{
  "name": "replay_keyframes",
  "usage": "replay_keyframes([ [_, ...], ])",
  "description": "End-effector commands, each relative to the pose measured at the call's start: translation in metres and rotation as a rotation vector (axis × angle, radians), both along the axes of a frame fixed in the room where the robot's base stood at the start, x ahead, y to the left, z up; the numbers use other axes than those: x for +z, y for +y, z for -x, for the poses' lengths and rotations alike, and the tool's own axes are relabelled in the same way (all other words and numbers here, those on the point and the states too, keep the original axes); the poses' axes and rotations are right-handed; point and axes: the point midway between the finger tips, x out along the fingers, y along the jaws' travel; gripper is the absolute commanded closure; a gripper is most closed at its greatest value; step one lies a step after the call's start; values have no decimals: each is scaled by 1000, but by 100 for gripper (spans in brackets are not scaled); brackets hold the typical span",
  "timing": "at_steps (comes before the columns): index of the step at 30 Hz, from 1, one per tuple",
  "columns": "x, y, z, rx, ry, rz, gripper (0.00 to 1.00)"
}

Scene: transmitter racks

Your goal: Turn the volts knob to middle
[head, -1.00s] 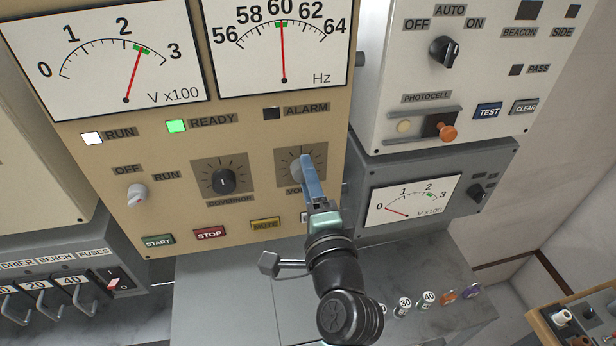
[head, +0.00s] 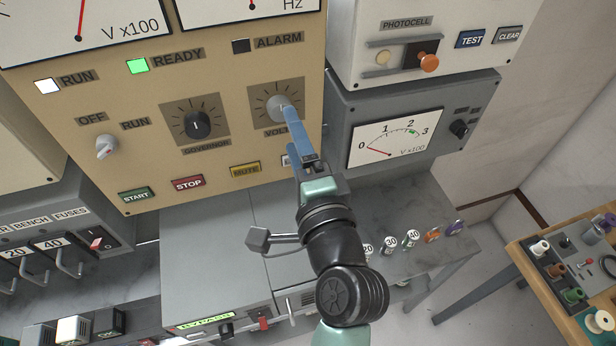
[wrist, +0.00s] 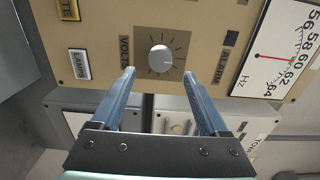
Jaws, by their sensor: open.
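The volts knob (head: 283,106) is a light grey round knob on a dark square dial plate, on the tan panel below the alarm lamp. It also shows in the wrist view (wrist: 161,59), ahead of and between my fingers. Its pointer direction is hard to make out. My gripper (head: 289,112) has blue fingers and reaches up to the knob in the head view, hiding part of its lower right. In the wrist view my gripper (wrist: 161,80) is open and empty, its two fingertips apart on either side of the knob and seemingly short of it.
The black governor knob (head: 197,125) is left of the volts knob. Below are the start (head: 136,195), stop (head: 188,183) and mute (head: 245,170) buttons. A grey meter box (head: 415,130) juts out at the right. A workbench (head: 560,270) stands at the lower right.

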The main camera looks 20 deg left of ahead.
Motion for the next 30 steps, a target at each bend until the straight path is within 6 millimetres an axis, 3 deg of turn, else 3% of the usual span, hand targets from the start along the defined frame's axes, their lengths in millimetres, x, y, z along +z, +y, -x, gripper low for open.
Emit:
replay_keyframes([
  [6,-5,-27,38,-5,-1,2,22],
  [12,-2,-41,59,-2,0,0,22],
  [30,0,-44,65,0,0,1,22],
])
